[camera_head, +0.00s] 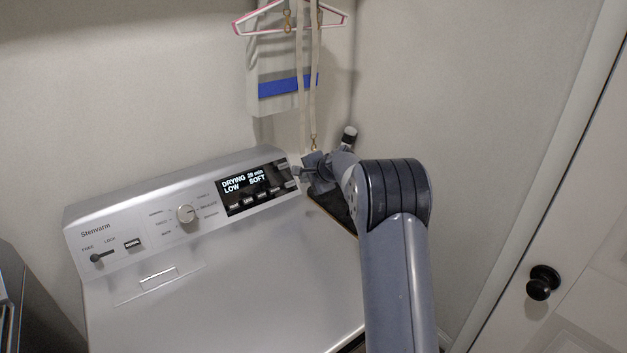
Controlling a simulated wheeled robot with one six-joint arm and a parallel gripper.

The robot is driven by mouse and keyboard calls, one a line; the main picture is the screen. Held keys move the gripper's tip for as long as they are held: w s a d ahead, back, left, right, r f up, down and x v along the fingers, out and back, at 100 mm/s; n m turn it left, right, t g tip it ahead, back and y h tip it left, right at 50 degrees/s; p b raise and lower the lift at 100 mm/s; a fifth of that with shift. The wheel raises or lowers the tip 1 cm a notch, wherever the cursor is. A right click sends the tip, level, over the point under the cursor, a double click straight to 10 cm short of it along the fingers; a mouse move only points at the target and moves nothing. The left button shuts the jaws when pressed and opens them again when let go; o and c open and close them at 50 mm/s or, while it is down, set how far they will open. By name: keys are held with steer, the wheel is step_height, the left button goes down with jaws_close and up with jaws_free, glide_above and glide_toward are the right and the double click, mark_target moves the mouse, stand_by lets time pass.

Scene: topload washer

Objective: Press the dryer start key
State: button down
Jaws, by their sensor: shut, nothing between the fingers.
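The silver machine's control panel (135,220) runs along its back edge. Its dark display (250,188) is lit and reads "DRYING LOW", "28 min" and "SOFT". Small keys sit in a row along the bottom of the display, and a few grey keys (289,184) stand at its right end. Their labels are too small to read, so I cannot tell which is the start key. My gripper (297,172) is shut and empty, pointing left at the grey keys at the panel's right end. I cannot tell whether its tip touches one.
A round knob (186,214) and a lever switch (97,257) are on the panel's left half. A white box with a blue stripe (285,87), a pink hanger (241,24) and hanging straps are on the wall behind. A white door with a black knob (543,282) stands at right.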

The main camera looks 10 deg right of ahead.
steer(key=shift+b+v, duration=0.45)
steer(key=shift+v, duration=2)
steer(key=shift+d, duration=0.1)
